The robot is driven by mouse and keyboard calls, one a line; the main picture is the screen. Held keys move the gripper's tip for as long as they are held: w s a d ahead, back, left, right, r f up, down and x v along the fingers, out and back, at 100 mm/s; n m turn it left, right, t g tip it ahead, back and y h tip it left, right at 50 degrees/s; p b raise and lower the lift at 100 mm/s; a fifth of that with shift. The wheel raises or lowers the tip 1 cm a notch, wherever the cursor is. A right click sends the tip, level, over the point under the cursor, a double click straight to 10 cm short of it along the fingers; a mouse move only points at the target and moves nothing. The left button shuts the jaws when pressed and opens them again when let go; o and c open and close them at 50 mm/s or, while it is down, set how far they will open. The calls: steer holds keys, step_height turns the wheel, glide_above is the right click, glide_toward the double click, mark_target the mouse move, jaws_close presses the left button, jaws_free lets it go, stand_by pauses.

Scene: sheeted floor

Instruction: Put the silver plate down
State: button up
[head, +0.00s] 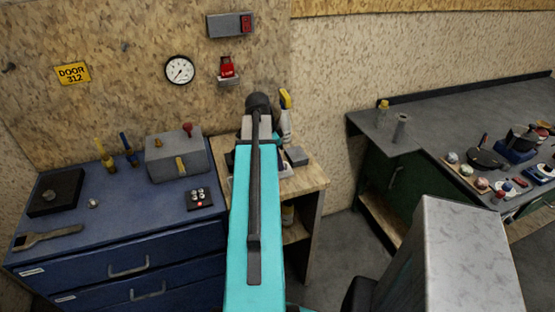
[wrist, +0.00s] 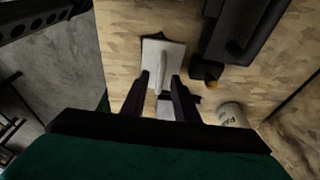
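The silver plate (wrist: 178,56) shows in the wrist view as a flat, pale grey piece with a raised ridge along its middle. It is over a light wooden top, with a dark shape or shadow at its far edge. Whether it touches the wood is unclear. My gripper (wrist: 163,76) has its two dark fingers apart, one on each side of the ridge. I cannot tell whether they press on it. Another pale piece shows lower between the fingers. In the head view my arm hides the gripper, and I cannot make out the plate for certain.
The small wooden bench (head: 312,174) holds a grey block (head: 297,156) and a yellow-topped bottle (head: 285,112). A white cup-like item (wrist: 231,114) is right of the fingers. A blue cabinet (head: 120,225) stands left, with a grey box (head: 178,158). A dark worktop (head: 440,115) is right.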

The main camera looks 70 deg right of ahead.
steer(key=b+v, duration=0.2)
steer(key=v, duration=1)
steer(key=shift+r, duration=0.2)
stand_by(1.0)
